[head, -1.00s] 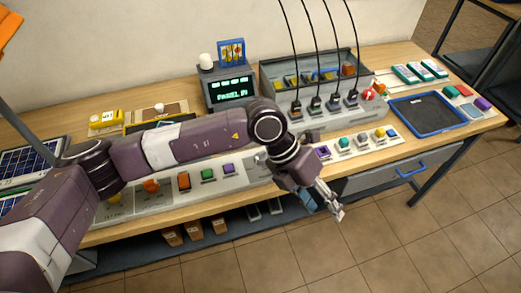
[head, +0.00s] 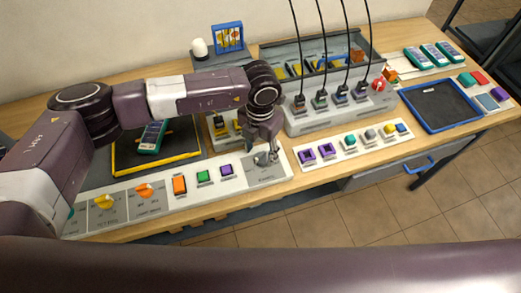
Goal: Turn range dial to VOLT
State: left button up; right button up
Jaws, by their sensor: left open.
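A long light control panel (head: 215,194) runs along the front of the bench. It carries a yellow dial (head: 104,202) and an orange dial (head: 145,191) at its left part. The small labels are too blurred to read, so I cannot tell which is the range dial or what either points to. My left gripper (head: 266,159) is open and points down over the grey section at the panel's right end, well right of both dials. It hides part of that section, and I cannot tell whether it touches it. My right gripper is out of view.
An orange switch (head: 180,185), green button (head: 203,177) and purple button (head: 226,170) lie between dials and gripper. A second button strip (head: 330,160), a cabled grey box (head: 300,125) and a blue-rimmed tray (head: 462,126) stand right. A yellow-edged mat (head: 185,157) lies behind the panel.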

aim_at(260, 155)
pick_arm(q)
jog(key=shift+w+f, duration=0.25)
jog(key=shift+f, duration=0.9)
jog(key=shift+f+p, duration=0.3)
jog(key=shift+f, duration=0.05)
jog(key=c, duration=0.9)
jog(key=shift+c, duration=1.3)
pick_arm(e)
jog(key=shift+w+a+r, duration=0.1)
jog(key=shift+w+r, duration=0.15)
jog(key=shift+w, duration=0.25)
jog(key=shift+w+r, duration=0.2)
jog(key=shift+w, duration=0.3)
